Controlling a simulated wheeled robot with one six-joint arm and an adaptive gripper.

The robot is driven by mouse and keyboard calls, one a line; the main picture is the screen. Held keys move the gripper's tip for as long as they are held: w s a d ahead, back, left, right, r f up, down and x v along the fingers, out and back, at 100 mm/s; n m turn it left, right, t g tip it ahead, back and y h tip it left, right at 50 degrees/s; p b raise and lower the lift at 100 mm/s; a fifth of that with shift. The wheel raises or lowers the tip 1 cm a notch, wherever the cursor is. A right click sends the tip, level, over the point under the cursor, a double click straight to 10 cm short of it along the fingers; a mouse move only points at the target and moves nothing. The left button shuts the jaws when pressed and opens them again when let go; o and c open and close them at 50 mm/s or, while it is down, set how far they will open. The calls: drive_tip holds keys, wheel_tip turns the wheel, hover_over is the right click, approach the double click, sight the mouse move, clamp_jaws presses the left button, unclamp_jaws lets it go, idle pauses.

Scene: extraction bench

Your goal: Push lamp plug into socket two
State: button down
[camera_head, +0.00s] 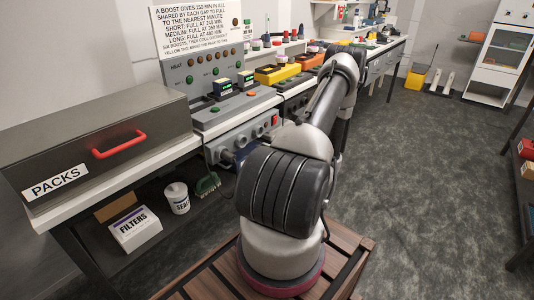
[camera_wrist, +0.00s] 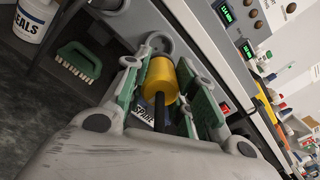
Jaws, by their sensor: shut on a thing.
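A yellow cylindrical plug (camera_wrist: 158,77) with a black cable (camera_wrist: 159,112) sits between the green-padded fingers of my gripper (camera_wrist: 165,80) in the wrist view. The gripper is shut on it. Just beyond the plug is a round grey socket (camera_wrist: 158,43) on the bench's front panel. The plug's far end faces the panel close to this socket; I cannot tell whether it touches or enters it. In the head view the front panel (camera_head: 240,139) is partly visible, with a red switch at its right, while my arm hides the plug. No socket number is readable.
A grey PACKS box (camera_head: 95,135) with a red handle stands on the bench at left. Below are a FILTERS box (camera_head: 134,229), a white tub (camera_head: 177,198) and a green brush (camera_head: 207,184). A control unit (camera_head: 222,88) with green displays stands above.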

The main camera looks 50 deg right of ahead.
drive_tip(key=shift+a, duration=0.15)
drive_tip(key=shift+w, duration=0.15)
drive_tip(key=shift+w+a, duration=0.15)
drive_tip(key=shift+w, duration=2.6)
drive_tip(key=shift+w+a, duration=0.1)
drive_tip(key=shift+w, duration=1.35)
drive_tip(key=c, duration=1.1)
unclamp_jaws()
drive_tip(key=shift+s, duration=0.1)
